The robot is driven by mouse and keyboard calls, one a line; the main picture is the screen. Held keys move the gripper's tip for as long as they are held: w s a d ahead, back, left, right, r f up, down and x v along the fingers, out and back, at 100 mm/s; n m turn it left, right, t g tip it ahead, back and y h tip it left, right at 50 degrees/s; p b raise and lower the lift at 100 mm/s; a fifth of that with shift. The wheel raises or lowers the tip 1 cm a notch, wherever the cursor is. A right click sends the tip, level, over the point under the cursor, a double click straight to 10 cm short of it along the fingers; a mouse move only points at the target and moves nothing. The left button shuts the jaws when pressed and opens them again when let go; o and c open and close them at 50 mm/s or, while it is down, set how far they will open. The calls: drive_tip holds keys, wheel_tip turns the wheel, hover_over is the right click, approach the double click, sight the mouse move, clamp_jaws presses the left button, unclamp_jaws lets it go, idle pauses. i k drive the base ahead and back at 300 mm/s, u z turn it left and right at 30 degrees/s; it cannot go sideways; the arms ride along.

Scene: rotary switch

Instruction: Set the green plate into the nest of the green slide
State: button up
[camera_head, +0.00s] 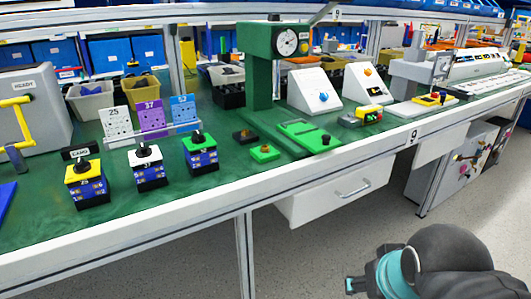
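The slide is in front of a green press stand. Its nest is too small to make out clearly. My gripper (355,285) is low at the bottom right, off the bench and far from the plate. It is only partly visible, and its fingers cannot be made out.
The green press (262,65) with a dial stands behind the plate. Rotary switch blocks, including a green-topped one (200,152), stand to the left. A yellow box (369,115) and white sloped panels (313,90) are at right. A drawer (335,192) hangs below the bench.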

sight(316, 140)
drive_tip(key=z, duration=1.65)
drive_tip(key=i, duration=1.2)
drive_tip(key=u, duration=2.85)
